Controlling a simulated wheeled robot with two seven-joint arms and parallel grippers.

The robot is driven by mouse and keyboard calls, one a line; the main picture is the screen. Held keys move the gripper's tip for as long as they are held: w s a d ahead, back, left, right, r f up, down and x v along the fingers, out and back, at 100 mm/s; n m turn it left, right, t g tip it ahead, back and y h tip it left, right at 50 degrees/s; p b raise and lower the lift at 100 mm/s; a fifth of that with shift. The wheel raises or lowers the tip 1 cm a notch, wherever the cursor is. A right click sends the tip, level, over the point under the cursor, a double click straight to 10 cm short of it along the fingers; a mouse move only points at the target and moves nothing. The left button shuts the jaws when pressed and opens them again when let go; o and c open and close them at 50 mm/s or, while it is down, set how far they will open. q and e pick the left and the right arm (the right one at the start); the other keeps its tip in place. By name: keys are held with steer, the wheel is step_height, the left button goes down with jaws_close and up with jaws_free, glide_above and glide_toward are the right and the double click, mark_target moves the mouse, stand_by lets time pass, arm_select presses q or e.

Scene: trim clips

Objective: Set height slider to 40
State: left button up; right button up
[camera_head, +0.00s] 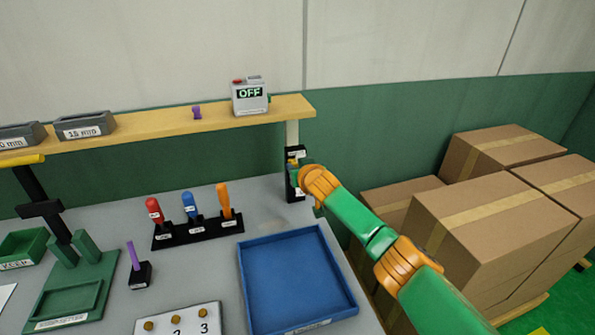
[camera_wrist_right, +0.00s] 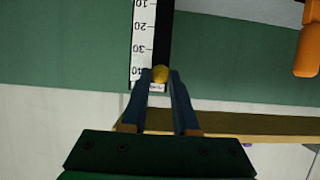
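The height slider (camera_head: 295,172) is a dark upright strip with a white scale, mounted at the back right of the workbench. In the right wrist view its scale (camera_wrist_right: 143,45) shows 10, 20, 30 and a partly hidden 40. The round yellow slider knob (camera_wrist_right: 160,74) sits about level with the 40 mark. My right gripper (camera_wrist_right: 161,78) has its two blue fingers on either side of the knob, seemingly closed on it. In the head view the right hand (camera_head: 303,182) covers part of the slider. My left gripper is out of view.
A blue tray (camera_head: 347,305), a rack of red, blue and orange tools (camera_head: 198,235) and a green fixture (camera_head: 75,305) stand on the bench. A wooden shelf (camera_head: 160,127) holds an OFF-labelled device (camera_head: 250,98). Cardboard boxes (camera_head: 490,230) are stacked at right.

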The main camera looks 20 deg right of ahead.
steer(key=o, duration=0.4)
steer(key=shift+r, duration=0.2)
steer(key=shift+o, duration=0.2)
steer(key=shift+s+r, duration=0.15)
steer(key=shift+s, duration=0.25)
steer(key=v, duration=0.6)
steer(key=shift+s, duration=0.15)
